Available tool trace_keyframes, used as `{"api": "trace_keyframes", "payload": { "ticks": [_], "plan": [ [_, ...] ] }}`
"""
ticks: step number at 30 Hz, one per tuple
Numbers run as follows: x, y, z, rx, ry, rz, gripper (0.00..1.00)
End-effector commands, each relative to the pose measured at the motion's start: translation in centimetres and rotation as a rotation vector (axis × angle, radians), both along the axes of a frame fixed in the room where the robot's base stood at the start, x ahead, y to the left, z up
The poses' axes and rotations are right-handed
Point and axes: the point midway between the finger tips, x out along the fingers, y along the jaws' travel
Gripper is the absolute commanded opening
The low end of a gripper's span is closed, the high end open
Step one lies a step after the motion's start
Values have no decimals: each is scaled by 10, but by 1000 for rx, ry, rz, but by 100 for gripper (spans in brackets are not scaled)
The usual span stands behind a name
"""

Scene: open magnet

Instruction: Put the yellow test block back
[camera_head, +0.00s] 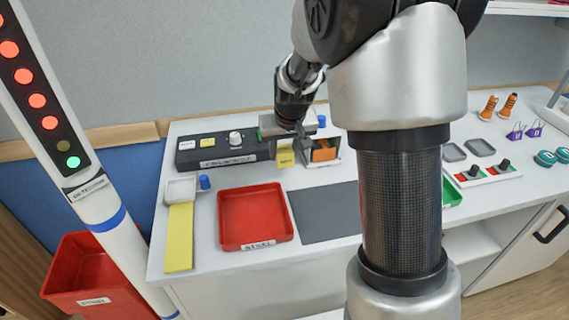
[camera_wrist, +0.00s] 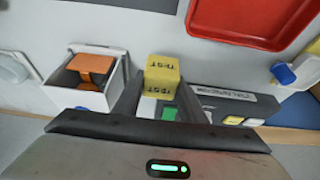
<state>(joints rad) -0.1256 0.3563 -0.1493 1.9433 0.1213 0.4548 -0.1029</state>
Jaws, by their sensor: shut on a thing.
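The yellow test block (camera_head: 285,158) is at the right end of the dark calibrate panel (camera_head: 222,149), left of a small white box (camera_head: 322,158) holding an orange piece. My gripper (camera_head: 288,146) is above the block and shut on it. In the wrist view, the block (camera_wrist: 162,72) shows "TEST" on two faces, between my dark fingers (camera_wrist: 160,94). A green patch (camera_wrist: 169,113) shows behind it. I cannot tell whether the block's underside touches anything.
A red tray (camera_head: 255,241) and a dark grey mat (camera_head: 325,213) lie in front. A light post (camera_head: 75,165) stands far left. My arm hides part of the table.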

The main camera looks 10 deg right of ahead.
Motion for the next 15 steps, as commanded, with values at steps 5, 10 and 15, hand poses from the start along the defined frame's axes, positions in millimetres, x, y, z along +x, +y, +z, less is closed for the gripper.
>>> {"api": "trace_keyframes", "payload": {
  "ticks": [5, 10, 15],
  "plan": [
    [-1, 0, -21, 0, 3, -1, 12],
    [0, 0, -38, 0, 0, 0, 12],
    [0, 0, -37, 0, -1, 0, 12]
  ]
}}
